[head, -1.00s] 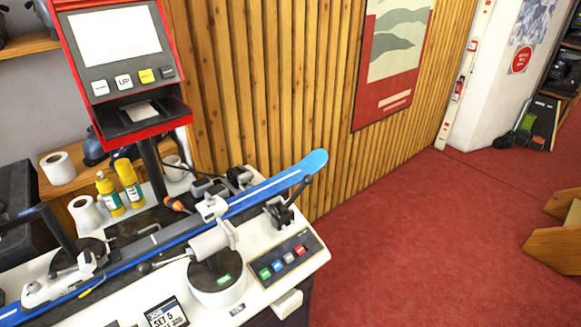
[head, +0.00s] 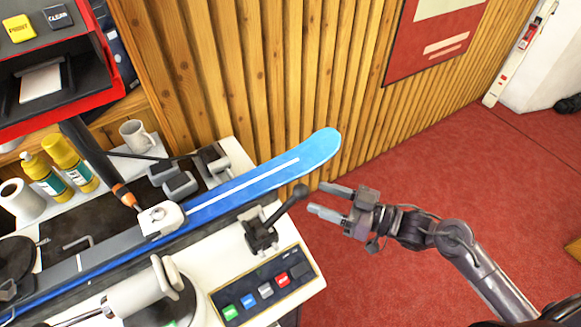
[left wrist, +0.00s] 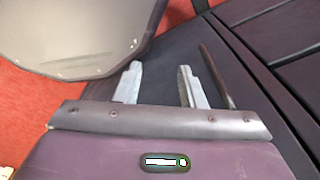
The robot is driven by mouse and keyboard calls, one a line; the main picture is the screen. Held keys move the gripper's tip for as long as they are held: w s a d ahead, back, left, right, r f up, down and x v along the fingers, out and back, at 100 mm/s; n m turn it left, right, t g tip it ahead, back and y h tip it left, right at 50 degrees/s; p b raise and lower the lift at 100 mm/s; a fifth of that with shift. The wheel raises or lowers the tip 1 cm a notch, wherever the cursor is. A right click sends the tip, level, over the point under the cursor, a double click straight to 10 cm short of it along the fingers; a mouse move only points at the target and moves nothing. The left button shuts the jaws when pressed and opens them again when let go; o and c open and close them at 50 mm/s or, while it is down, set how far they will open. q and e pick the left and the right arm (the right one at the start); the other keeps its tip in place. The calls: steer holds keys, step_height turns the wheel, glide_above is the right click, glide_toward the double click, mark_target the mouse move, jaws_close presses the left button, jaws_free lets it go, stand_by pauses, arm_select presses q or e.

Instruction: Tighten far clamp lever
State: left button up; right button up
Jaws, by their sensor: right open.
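The far clamp lever (head: 279,209) is black with a round knob, rising to the right from its clamp base (head: 261,236) at the bench's right end. It stands beside the blue ski (head: 262,182), which lies along the bench. My right gripper (head: 320,199) is open and empty just right of the lever's knob, its fingers pointing left. A small gap shows between the fingertips and the knob. My left gripper (left wrist: 160,83) shows only in the left wrist view, with its fingers apart and nothing between them.
A button panel (head: 262,287) lies in front of the clamp. A white ski clamp (head: 160,219), yellow bottles (head: 70,163), a mug (head: 137,136) and a red-framed machine (head: 122,72) are on the left. The wooden wall (head: 260,80) stands behind; red floor (head: 400,170) is open at right.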

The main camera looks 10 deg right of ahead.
mark_target(294, 188)
steer(key=p+x, duration=0.1)
steer(key=x, duration=0.2)
steer(key=p+x, duration=0.1)
steer(key=x, duration=0.3)
steer(key=shift+s+a+r, duration=0.1)
steer(key=shift+s+r, duration=0.1)
steer(key=shift+r, duration=0.05)
steer(key=shift+w+a, duration=0.15)
steer(key=shift+a, duration=0.2)
steer(key=shift+f, duration=0.1)
steer(key=c, duration=0.5)
arm_select(q)
steer(key=shift+s+a+r, duration=0.15)
steer(key=shift+s+r, duration=0.1)
steer(key=shift+r, duration=0.25)
steer(key=shift+s+a+r, duration=0.15)
steer(key=shift+s+r, duration=0.05)
steer(key=shift+r, duration=0.25)
arm_select(e)
jaws_close()
